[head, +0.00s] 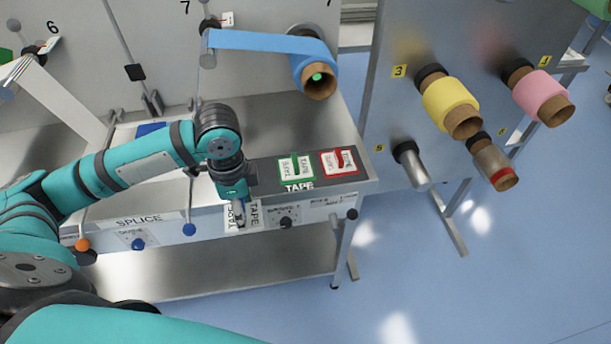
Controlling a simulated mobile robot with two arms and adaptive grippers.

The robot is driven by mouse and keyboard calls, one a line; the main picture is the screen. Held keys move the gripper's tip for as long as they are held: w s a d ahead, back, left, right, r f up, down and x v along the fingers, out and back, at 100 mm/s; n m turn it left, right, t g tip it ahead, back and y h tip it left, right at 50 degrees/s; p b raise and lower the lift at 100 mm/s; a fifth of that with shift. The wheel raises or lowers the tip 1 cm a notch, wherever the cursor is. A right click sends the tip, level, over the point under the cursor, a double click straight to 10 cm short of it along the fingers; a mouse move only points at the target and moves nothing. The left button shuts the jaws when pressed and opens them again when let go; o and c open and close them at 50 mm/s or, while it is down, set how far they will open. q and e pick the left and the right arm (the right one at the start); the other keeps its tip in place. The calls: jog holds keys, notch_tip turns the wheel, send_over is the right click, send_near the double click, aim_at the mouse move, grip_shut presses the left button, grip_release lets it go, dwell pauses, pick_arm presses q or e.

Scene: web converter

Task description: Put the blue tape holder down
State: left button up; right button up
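My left gripper (238,212) points down at the front edge of the bench, left of the dark TAPE mat (325,181). A white piece with two upright TAPE labels (254,216) shows right at its fingertips. I see no blue edge on that piece, and cannot tell whether it is the blue tape holder or whether the fingers grip it. The fingers look close together but are small and partly hidden. A green-framed tape holder (285,176) and a red-framed one (352,168) lie side by side on the mat. My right gripper is out of view.
A flat blue object (150,129) lies on the bench behind my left arm. A blue roll (312,62) with its web stretched left hangs above the bench. Yellow (448,101) and pink (538,92) rolls stick out at right. Levers stand along the bench's front.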

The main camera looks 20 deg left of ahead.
pick_arm(q)
jog(key=w+a+p, duration=0.1)
jog(key=w+a, duration=0.1)
jog(key=w, duration=0.3)
jog(key=p, duration=0.2)
send_over(261, 174)
jog(key=shift+s+d+f, duration=0.15)
jog(key=shift+s+f, duration=0.25)
jog(key=shift+f, duration=0.3)
jog(key=shift+w, duration=0.5)
notch_tip(261, 174, down, 2)
jog(key=shift+f+p, duration=0.25)
jog(key=shift+p, duration=0.4)
jog(key=shift+f, duration=0.6)
jog(key=o, duration=0.6)
jog(key=shift+f, duration=0.15)
jog(key=o, duration=0.5)
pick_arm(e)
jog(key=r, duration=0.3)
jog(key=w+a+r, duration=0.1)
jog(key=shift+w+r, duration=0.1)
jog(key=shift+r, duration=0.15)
